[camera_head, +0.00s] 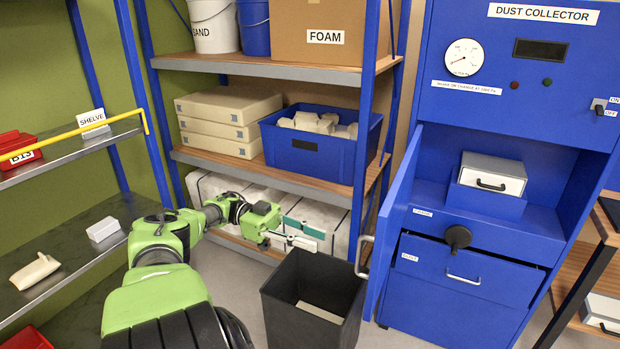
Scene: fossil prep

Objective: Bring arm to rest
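My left arm, green and black, reaches in from the lower left. Its gripper (297,240) is in front of the bottom shelf of the blue rack, just above and behind the black bin. Its pale fingers point right and blend with the white packages behind them, so I cannot tell whether they are open or shut. I see nothing clearly held. My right arm and gripper are not in view.
A black open bin (282,294) with a pale piece inside stands on the floor near the gripper. The blue dust collector (462,325) has its door (398,215) swung open beside the bin. Left are metal shelves (75,262); the rack holds a blue crate (330,158).

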